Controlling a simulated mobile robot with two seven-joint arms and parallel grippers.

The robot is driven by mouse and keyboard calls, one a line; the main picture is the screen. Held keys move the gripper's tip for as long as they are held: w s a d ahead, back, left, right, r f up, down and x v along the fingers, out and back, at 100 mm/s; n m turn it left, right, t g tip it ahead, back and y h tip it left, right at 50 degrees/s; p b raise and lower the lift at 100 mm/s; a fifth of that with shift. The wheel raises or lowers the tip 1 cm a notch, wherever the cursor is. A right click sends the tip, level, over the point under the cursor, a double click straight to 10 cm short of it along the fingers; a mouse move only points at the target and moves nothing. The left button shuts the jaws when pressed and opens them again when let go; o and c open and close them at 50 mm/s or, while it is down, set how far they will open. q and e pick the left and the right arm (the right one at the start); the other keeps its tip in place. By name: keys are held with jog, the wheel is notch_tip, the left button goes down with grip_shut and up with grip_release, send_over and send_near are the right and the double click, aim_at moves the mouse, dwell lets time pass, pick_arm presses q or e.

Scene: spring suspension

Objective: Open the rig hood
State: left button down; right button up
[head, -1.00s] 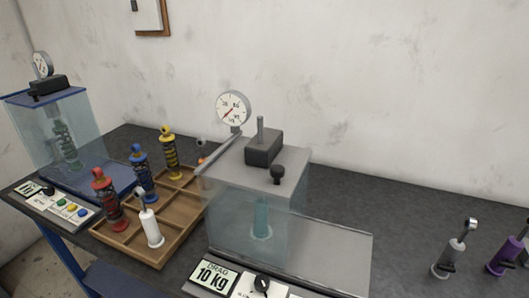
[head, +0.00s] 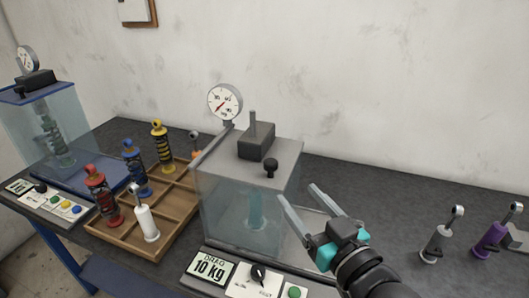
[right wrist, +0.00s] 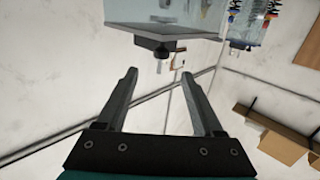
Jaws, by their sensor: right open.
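The grey rig has a clear hood (head: 225,205) with a grey top plate (head: 285,150), seemingly down, in the middle of the head view. A black knob (head: 270,168) stands on the near right part of the plate, and a dark block (head: 256,143) with an upright rod sits behind it. My right gripper (head: 298,192) is open and empty, just right of the hood and in front of the knob, apart from it. In the right wrist view, its fingers (right wrist: 158,74) are spread and the hood (right wrist: 165,18) appears upside down beyond them. My left gripper is not in view.
A blue rig (head: 50,125) with its own clear hood stands at the left. A wooden tray (head: 165,240) with several shock absorbers lies between the rigs. A gauge (head: 224,103) rises behind the grey rig. Grey (head: 440,240) and purple (head: 490,238) dampers stand at the right.

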aim_at(268, 158)
jog(key=x, duration=1)
jog(key=r+x, duration=0.1)
jog(key=x, duration=0.4)
jog(key=shift+a, duration=0.3)
grip_shut()
jog(key=shift+f, duration=0.1)
dwell(0.9)
